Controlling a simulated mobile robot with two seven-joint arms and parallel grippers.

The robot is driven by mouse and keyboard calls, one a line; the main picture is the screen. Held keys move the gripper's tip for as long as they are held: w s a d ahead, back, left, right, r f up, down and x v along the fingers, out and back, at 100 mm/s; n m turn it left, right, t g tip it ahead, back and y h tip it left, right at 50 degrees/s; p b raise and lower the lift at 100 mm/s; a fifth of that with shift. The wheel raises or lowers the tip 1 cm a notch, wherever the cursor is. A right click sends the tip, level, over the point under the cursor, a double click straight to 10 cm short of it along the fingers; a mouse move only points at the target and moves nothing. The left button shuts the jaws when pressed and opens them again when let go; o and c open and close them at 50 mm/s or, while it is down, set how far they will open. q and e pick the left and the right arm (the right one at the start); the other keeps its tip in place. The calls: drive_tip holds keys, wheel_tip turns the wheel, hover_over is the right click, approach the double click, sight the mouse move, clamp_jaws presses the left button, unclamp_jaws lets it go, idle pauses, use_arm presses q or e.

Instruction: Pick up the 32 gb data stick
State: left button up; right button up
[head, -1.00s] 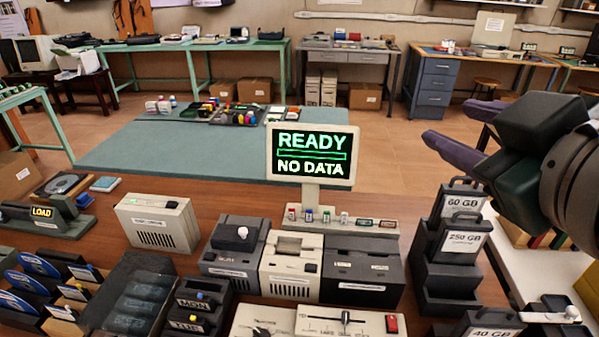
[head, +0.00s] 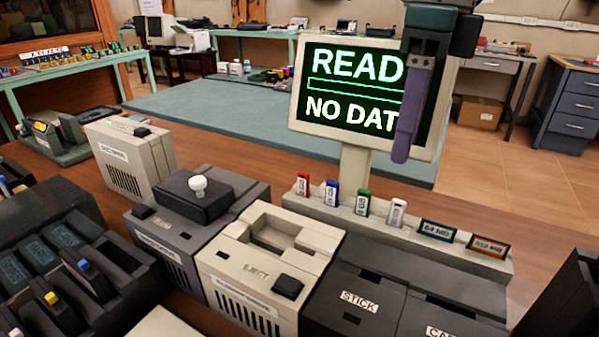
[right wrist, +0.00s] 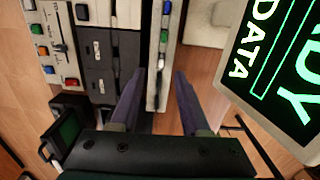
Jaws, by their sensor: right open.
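Four small upright data sticks stand in a beige rack (head: 470,262) below the monitor: a red stick (head: 303,184), a blue stick (head: 332,192), a green stick (head: 363,201) and a white stick (head: 396,213). Their size labels are too small to read, so I cannot tell which is 32 GB. My right gripper (head: 402,155), with purple fingers, hangs above the rack in front of the monitor. In the right wrist view my right gripper (right wrist: 159,74) is open and empty; the white stick (right wrist: 161,62) appears between its fingertips, apart from them. My left gripper is out of view.
The monitor (head: 315,108) reads "NO DATA" partly behind my right gripper. Two cards, 64 MB (head: 437,230) and 512 MB (head: 489,245), share the rack. Reader boxes stand in front, including a dark STICK unit (head: 350,300) and a beige EJECT unit (head: 262,262).

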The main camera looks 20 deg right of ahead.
hover_over(400, 200)
drive_tip(key=shift+h, duration=0.3)
wheel_tip(400, 200, down, 4)
drive_tip(key=shift+w+d+f, duration=0.1)
drive_tip(key=shift+d, duration=0.05)
wheel_tip(400, 200, down, 6)
drive_tip(key=shift+r, duration=0.15)
drive_tip(key=shift+c, duration=0.3)
clamp_jaws()
